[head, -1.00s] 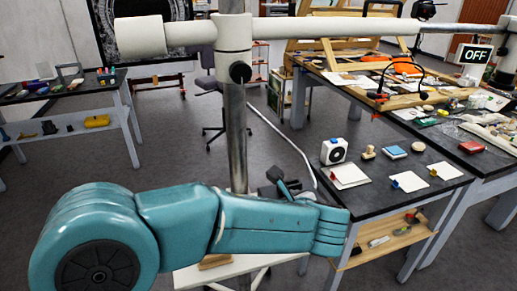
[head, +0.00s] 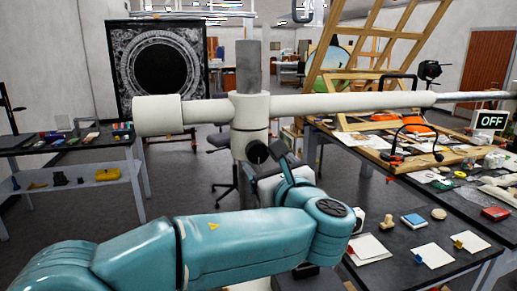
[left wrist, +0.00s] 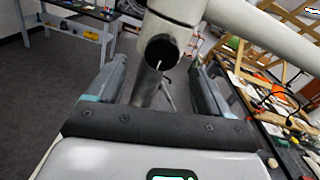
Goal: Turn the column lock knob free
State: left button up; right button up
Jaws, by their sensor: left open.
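The column lock knob (head: 257,152) is a round black knob on the white collar (head: 250,118) where the crossbar meets the grey column (head: 248,66). My left arm reaches in from the lower left in the head view, and its gripper (head: 272,160) is just beside and below the knob. In the left wrist view, the knob (left wrist: 161,49) shows ahead, between the two spread fingers of my left gripper (left wrist: 160,64). The fingers are apart and nothing is held between them. I cannot tell the exact gap to the knob. My right gripper is out of view.
The white crossbar (head: 350,103) runs across just above the gripper. A dark workbench (head: 397,261) with cards and small blocks is at the right. An OFF sign (head: 491,121) stands at far right. A side table (head: 70,148) is at the left.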

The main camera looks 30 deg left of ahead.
aim_at(259, 153)
pick_arm(q)
jog(key=x, duration=0.3)
jog(key=p+x, duration=0.1)
jog(key=x, duration=0.1)
jog(key=shift+w+d+f, duration=0.1)
jog(key=shift+w+d, duration=0.05)
jog(key=shift+w, duration=0.3)
jog(key=shift+w+a, duration=0.25)
jog(key=shift+a, duration=0.05)
jog(key=shift+s+a, duration=0.1)
jog(key=shift+a, duration=0.4)
jog(key=shift+d, duration=0.15)
jog(key=shift+w, duration=0.25)
jog(key=shift+c, duration=1.2)
jog(key=shift+s, duration=0.1)
jog(key=c, duration=0.8)
